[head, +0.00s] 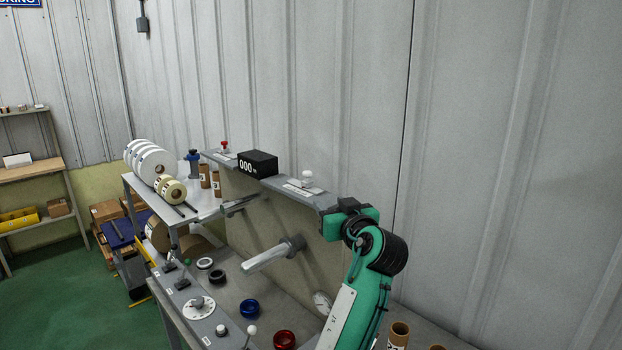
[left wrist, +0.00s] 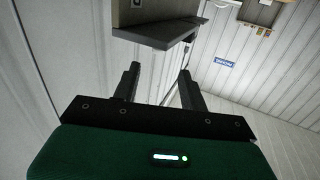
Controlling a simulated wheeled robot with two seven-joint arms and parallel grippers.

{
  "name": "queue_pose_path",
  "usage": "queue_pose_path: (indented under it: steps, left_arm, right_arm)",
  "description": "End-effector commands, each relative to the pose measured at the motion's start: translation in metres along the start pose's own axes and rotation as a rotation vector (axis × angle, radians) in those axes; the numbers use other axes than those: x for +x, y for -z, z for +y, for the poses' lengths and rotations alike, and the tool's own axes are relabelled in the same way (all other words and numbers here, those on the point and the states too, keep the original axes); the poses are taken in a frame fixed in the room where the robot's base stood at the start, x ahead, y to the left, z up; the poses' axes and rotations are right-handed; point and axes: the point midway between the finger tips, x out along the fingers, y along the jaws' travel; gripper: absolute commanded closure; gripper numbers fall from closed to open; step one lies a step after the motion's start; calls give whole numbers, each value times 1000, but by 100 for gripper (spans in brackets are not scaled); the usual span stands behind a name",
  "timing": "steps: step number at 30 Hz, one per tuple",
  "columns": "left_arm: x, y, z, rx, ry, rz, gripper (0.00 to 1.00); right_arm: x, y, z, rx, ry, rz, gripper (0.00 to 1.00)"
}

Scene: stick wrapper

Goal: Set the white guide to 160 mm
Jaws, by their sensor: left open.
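The white guide (head: 307,179) is a small white-knobbed slider on the grey top rail (head: 277,185) of the machine, beside a pale scale label too small to read. My left gripper (head: 350,206) is at the right end of that rail, to the right of the guide and apart from it. In the left wrist view my left gripper (left wrist: 158,84) has its two dark fingers spread with nothing between them. The guide cannot be made out in that view. The right gripper is not in view.
A black counter (head: 257,163) reading 000 and a red-knobbed slider (head: 224,147) stand farther left on the rail. A metal spindle (head: 272,254) sticks out below. A blue knob (head: 250,309) and a red knob (head: 284,340) lie lower. A corrugated wall (head: 310,90) rises behind.

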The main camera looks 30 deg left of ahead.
Motion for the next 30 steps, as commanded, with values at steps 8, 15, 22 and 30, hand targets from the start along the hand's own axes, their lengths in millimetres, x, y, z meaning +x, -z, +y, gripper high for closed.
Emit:
queue_pose_path:
  steps: [8,15,22,30]
  left_arm:
    - [10,24,4,-18,17,38,57]
    - [56,28,2,-15,19,37,57]
    - [103,29,1,-15,17,35,57]
    - [134,27,1,-18,15,36,57]
  right_arm:
    - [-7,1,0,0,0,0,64]
    - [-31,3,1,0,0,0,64]
    - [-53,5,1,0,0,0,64]
    - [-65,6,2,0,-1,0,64]
